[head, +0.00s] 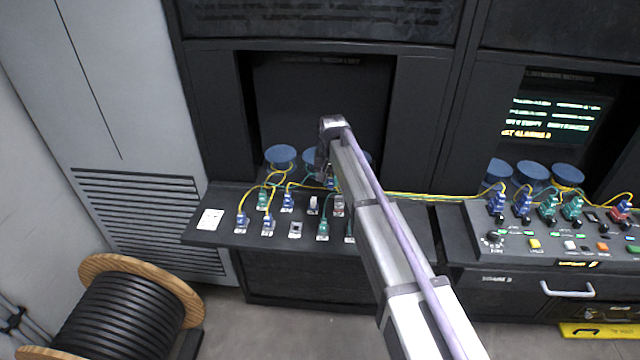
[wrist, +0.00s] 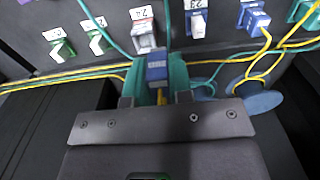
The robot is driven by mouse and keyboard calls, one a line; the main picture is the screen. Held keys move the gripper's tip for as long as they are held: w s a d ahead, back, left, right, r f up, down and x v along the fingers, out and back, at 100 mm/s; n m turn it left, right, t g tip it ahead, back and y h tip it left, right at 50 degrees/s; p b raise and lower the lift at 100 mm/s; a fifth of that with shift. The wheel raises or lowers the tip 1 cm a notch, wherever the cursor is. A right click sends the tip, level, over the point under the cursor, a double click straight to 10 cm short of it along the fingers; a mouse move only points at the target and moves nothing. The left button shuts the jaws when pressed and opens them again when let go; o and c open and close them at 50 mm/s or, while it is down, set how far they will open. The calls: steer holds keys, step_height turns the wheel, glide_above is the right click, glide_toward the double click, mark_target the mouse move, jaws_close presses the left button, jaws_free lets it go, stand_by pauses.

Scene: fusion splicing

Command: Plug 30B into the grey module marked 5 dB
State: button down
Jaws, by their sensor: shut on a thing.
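In the wrist view my gripper (wrist: 157,80) is shut on a blue plug (wrist: 157,66) with a yellow cable behind it. Its marking is too small to read, so I cannot confirm that it is 30B. A pale grey module (wrist: 146,38) stands just beyond the plug. They meet in the picture, but I cannot tell whether they touch. No 5 dB marking is legible. In the head view my arm largely hides the gripper and plug over the left console shelf. Grey blocks show there, one in front (head: 296,229) and one behind (head: 313,204).
Blue and green plugs with yellow and green cables stand around the grey blocks, including a blue one (head: 242,222) and a green one (head: 322,230). Blue round pads (head: 281,156) stand behind. The right console (head: 483,262) carries more plugs and buttons. A cable reel (head: 125,310) stands lower left.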

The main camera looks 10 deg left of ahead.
steer(key=w+d, duration=0.3)
steer(key=b, duration=0.5)
glide_above(339, 201)
step_height(339, 201, down, 5)
steer(key=shift+r, duration=0.1)
steer(key=shift+f+b, duration=0.7)
steer(key=shift+f, duration=0.1)
steer(key=shift+f+b, duration=0.55)
steer(key=c, duration=0.9)
jaws_free()
steer(key=shift+c, duration=0.2)
step_height(339, 201, up, 11)
steer(key=p, duration=1.1)
